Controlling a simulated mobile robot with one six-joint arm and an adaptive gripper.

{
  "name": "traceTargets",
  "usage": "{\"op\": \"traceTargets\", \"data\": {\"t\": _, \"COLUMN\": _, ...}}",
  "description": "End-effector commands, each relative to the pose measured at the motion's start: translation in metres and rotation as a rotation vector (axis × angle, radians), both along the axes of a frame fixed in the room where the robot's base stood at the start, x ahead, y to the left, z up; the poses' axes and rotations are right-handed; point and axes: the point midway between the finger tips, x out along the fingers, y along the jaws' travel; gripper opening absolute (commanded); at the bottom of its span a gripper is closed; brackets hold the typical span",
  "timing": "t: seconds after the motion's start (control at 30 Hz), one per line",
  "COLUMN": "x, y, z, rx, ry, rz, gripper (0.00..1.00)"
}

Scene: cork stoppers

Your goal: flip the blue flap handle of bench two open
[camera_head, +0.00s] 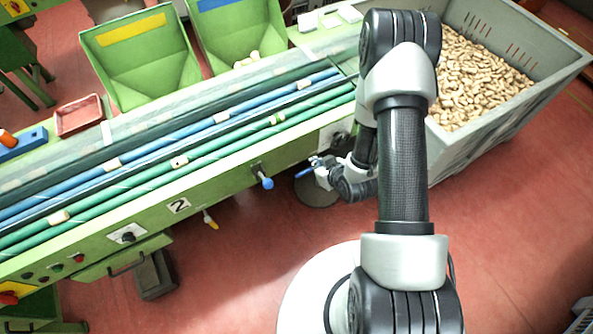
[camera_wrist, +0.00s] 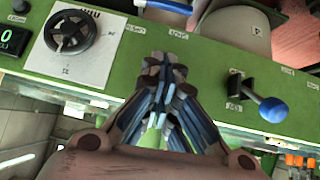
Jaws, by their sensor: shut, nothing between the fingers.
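The blue flap handle (camera_head: 267,183) is a short lever with a blue ball end on the front face of green bench two (camera_head: 225,185), right of the "2" label. In the wrist view the blue ball (camera_wrist: 273,110) sits right of my gripper, with its dark lever rising up-left to a pivot on the green panel. My gripper (camera_head: 310,168) is to the right of the handle in the head view, apart from it. In the wrist view my gripper (camera_wrist: 165,62) has its fingers together and empty, in front of bare panel between the handle and a black dial.
The black round dial (camera_wrist: 75,32) is on the panel at left. A grey crate of corks (camera_head: 490,125) stands at right.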

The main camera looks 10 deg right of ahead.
Motion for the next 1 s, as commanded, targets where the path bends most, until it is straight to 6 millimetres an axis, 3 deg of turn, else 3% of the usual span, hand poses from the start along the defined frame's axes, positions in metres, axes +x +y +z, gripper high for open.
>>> {"op": "traceTargets", "data": {"t": 0.57, "x": -0.002, "y": 0.004, "z": -0.011, "rx": 0.012, "ry": -0.011, "rz": 0.002, "gripper": 0.0}}
{"op": "traceTargets", "data": {"t": 0.77, "x": 0.017, "y": 0.01, "z": -0.032, "rx": 0.013, "ry": -0.011, "rz": 0.005, "gripper": 0.0}}
{"op": "traceTargets", "data": {"t": 1.0, "x": 0.053, "y": 0.019, "z": -0.07, "rx": 0.012, "ry": -0.013, "rz": 0.005, "gripper": 0.0}}
